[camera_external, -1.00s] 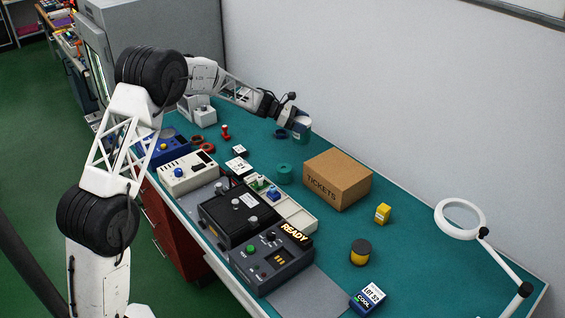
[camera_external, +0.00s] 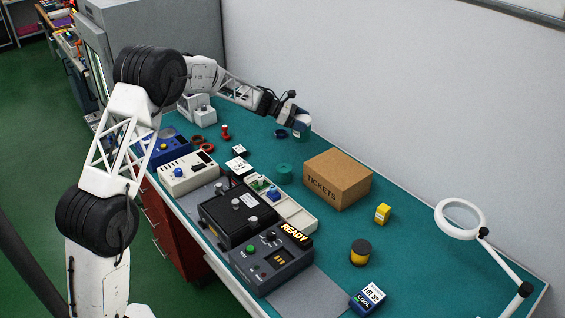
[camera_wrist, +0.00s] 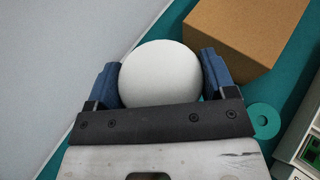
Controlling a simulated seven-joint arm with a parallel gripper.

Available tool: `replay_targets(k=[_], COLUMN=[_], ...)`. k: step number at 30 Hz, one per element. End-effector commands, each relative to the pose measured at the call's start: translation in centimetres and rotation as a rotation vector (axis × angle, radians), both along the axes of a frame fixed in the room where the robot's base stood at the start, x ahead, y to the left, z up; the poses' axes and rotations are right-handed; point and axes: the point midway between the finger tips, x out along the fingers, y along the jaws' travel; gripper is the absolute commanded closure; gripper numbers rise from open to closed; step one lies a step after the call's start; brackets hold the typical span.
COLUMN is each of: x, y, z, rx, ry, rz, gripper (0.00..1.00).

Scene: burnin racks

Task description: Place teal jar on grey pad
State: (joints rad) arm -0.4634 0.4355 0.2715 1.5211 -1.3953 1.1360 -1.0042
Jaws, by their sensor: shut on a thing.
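My gripper (camera_external: 299,121) is at the far end of the bench near the wall, shut on the teal jar (camera_external: 304,135). In the external view the jar's teal side shows below the fingers, partly hidden. In the wrist view its round white lid (camera_wrist: 160,74) sits between the two blue fingers of my gripper (camera_wrist: 160,80). Whether the jar touches the bench is hard to tell. A flat grey pad (camera_external: 308,298) lies at the near front of the bench, beside the dark READY unit, well away from the jar.
A cardboard TICKETS box (camera_external: 337,180) stands between the jar and the near bench.

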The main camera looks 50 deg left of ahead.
Motion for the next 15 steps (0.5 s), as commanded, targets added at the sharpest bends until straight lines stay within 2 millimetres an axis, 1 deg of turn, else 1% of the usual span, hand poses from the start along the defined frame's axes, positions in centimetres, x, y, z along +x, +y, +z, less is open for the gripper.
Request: replay_targets(k=[5,8,15], x=[0.0,0.0,0.0], y=[0.0,0.0,0.0], z=[0.8,1.9,5.2], rx=[0.000,0.001,0.002], ry=[-0.002,-0.004,-0.002], rz=[0.001,0.000,0.000], gripper=[0.52,0.52,0.52])
